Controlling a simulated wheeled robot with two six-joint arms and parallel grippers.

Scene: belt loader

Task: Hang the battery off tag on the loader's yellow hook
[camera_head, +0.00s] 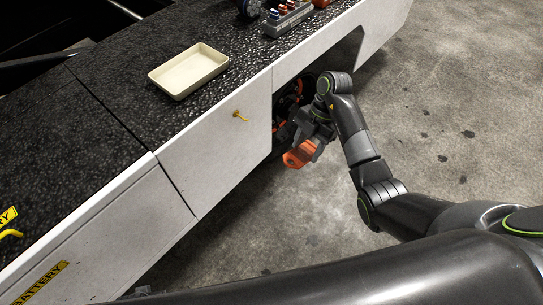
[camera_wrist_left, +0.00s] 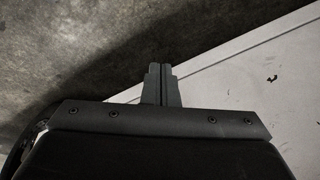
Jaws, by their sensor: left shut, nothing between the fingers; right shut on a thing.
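A yellow hook (camera_head: 240,115) sticks out from the loader's white side panel in the head view. I cannot make out a battery off tag for certain. My right gripper (camera_head: 307,148) is shut on an orange piece (camera_head: 299,155) beside the dark opening in the loader's side, right of and below the yellow hook. My left gripper (camera_wrist_left: 161,73) is shut and empty in the left wrist view, with a white panel beside and behind it.
A yellow "BATTERY" label (camera_head: 40,283) is on the lower left panel. A cream tray (camera_head: 188,72) and a grey block with coloured pieces (camera_head: 288,17) rest on the dark loader top (camera_head: 110,85). The concrete floor (camera_head: 450,90) at right is clear.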

